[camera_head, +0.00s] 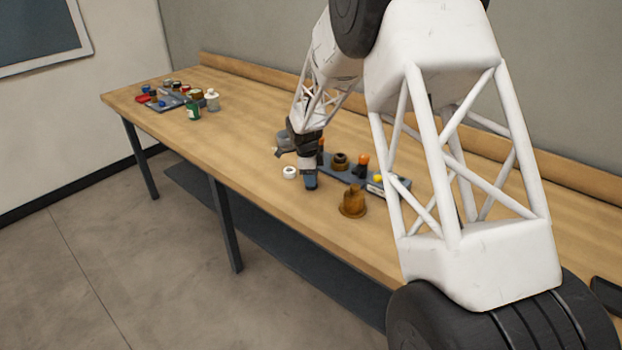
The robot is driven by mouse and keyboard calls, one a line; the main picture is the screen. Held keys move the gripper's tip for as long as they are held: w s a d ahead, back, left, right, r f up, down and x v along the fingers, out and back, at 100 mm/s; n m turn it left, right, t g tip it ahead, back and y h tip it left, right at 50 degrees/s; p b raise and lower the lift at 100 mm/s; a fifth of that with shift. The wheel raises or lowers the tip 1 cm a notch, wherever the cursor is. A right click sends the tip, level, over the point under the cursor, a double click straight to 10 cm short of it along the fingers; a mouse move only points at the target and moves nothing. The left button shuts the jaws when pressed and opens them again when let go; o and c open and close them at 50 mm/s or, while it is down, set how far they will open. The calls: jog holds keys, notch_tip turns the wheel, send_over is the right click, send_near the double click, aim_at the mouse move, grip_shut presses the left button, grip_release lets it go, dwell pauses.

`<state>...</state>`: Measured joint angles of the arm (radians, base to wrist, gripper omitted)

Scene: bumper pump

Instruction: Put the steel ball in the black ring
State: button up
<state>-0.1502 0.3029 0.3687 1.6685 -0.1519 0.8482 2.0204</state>
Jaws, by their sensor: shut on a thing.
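My gripper (309,183) points down over the middle of the workbench, its tip close to the tabletop. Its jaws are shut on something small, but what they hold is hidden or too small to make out. I cannot pick out the steel ball anywhere. A dark brown ring-shaped piece (340,160) stands on a blue-grey tray (332,173) just right of my gripper. I cannot tell whether this piece is the black ring.
A white ring-like piece (289,172) lies just left of my gripper. A brown flanged piece (352,204) stands to the front right. The tray also bears an orange-topped piece (362,160) and a yellow ball (378,178). Several small items, with a green bottle (193,111), crowd the far left.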

jog(key=shift+f, duration=0.4)
jog(key=shift+f, duration=0.25)
jog(key=o, duration=1)
jog(key=shift+r, duration=0.1)
jog(key=r, duration=0.4)
jog(key=a+r, duration=0.1)
jog(key=r, duration=0.7)
jog(key=shift+w+a+r, duration=0.15)
jog(key=shift+a, duration=0.05)
